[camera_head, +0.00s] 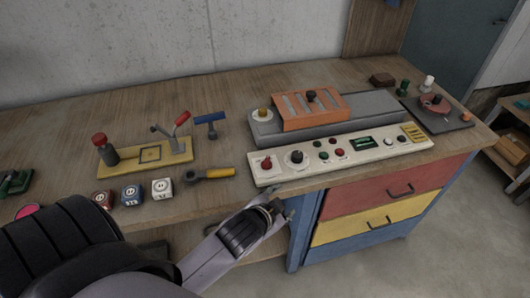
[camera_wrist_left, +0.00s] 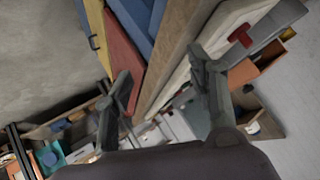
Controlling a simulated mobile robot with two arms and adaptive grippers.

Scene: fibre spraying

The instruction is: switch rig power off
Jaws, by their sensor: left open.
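A white control panel (camera_head: 340,163) lies along the front edge of the bench, with a red rotary switch (camera_head: 266,163) at its left end, a black knob (camera_head: 296,157), small buttons and a display. My left gripper (camera_head: 281,205) is open and empty, in front of the panel's left end and apart from the switch. In the left wrist view the open fingers (camera_wrist_left: 160,88) frame the bench edge, and the red switch (camera_wrist_left: 240,34) shows beyond the right finger on the white panel (camera_wrist_left: 205,47). My right gripper is not in view.
A grey rig with an orange carriage (camera_head: 312,107) stands behind the panel. Red, yellow and blue drawers (camera_head: 395,190) are below the panel.

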